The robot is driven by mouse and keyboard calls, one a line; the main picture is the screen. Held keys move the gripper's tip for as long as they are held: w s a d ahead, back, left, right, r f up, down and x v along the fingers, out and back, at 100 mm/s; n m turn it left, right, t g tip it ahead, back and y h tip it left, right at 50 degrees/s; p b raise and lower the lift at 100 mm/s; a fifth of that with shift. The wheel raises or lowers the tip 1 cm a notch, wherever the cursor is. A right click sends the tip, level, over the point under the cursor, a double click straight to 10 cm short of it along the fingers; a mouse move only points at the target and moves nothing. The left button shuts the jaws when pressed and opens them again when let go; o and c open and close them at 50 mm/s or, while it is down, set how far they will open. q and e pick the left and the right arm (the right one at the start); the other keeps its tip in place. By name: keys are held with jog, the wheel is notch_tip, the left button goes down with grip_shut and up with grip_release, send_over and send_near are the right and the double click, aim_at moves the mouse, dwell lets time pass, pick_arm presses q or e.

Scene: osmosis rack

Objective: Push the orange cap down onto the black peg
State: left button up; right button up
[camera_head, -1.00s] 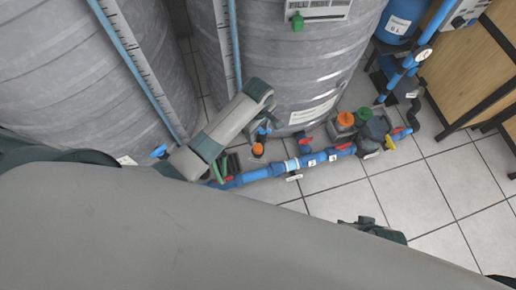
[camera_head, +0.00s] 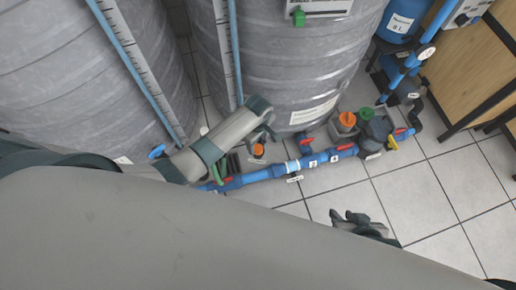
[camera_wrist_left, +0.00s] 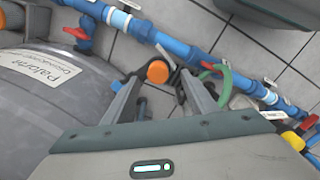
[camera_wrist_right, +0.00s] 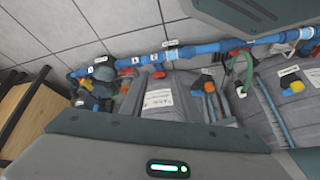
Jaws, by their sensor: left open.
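A small orange cap (camera_head: 258,150) shows low by the blue pipe in the head view, at the foot of the right-hand grey tank. It also shows in the left wrist view (camera_wrist_left: 157,71), roughly between the fingertips of my left gripper (camera_wrist_left: 155,76). That gripper (camera_head: 262,138) is open, with its fingers spread on either side of the cap; I cannot tell whether they touch it. The black peg is not clearly seen; the cap and fingers cover that spot. My right gripper (camera_head: 347,217) is over the floor at the lower right, away from the cap, its jaw gap unclear.
The blue pipe (camera_head: 256,176) with red-handled valves runs close by the cap. The large tank (camera_head: 290,75) stands behind. The tiled floor (camera_head: 430,195) at right is clear.

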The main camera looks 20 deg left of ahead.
aim_at(258, 148)
pick_arm(q)
jog(key=shift+f, duration=0.3)
jog(key=f, duration=0.1)
jog(key=f+b, duration=0.2)
jog(key=f, duration=0.1)
jog(key=shift+w+a, duration=0.1)
jog(key=shift+w, duration=0.15)
jog(key=shift+f, duration=0.25)
pick_arm(e)
jog(key=a, duration=0.1)
jog(key=w+t, duration=0.1)
jog(key=a+y, duration=0.1)
jog(key=shift+w+a+r+t, duration=0.25)
jog(key=shift+w+a+t, duration=0.05)
pick_arm(q)
jog(key=c, duration=1.1)
